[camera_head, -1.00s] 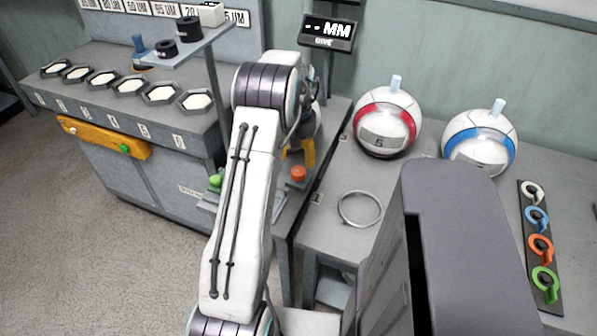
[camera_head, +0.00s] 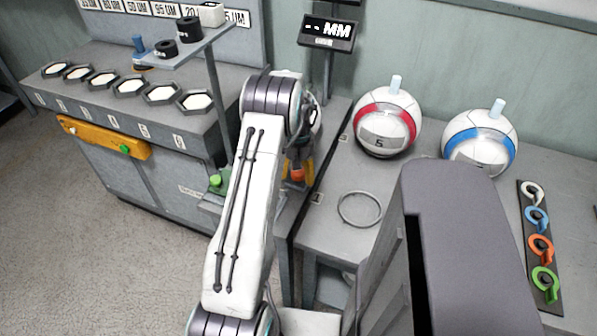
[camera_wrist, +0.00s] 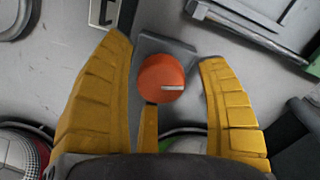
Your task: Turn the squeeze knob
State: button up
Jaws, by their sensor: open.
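The squeeze knob looks to be the round orange-red knob (camera_wrist: 161,78) with a pale line on its face, set on a small grey plate (camera_wrist: 150,45). In the wrist view it sits between the yellow fingers of my gripper (camera_wrist: 170,80), with a gap on each side. A third yellow finger part ends just below the knob; I cannot tell whether it touches. In the head view the orange knob (camera_head: 297,175) shows low between the fingers of my gripper (camera_head: 298,168), partly hidden. My gripper is open.
A green button (camera_head: 215,180) stands left of my arm. A display reading "-- MM" (camera_head: 327,32) is behind. A red-banded ball (camera_head: 387,123), a blue-banded ball (camera_head: 480,146) and a metal ring (camera_head: 360,208) are on the right bench. A hexagon-holder bench (camera_head: 120,115) is at left.

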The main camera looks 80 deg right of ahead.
jog(key=shift+f, duration=0.1)
jog(key=c, duration=1.2)
jog(key=shift+a, duration=0.1)
jog(key=shift+a+f+m, duration=0.1)
jog(key=shift+m, duration=0.5)
jog(key=m+b, duration=0.1)
jog(key=m, duration=0.2)
jog(key=shift+w+m, duration=0.1)
jog(key=shift+m, duration=0.3)
jog(key=m+b, duration=0.1)
jog(key=m, duration=0.4)
jog(key=shift+w+m, duration=0.15)
jog(key=shift+m, duration=0.15)
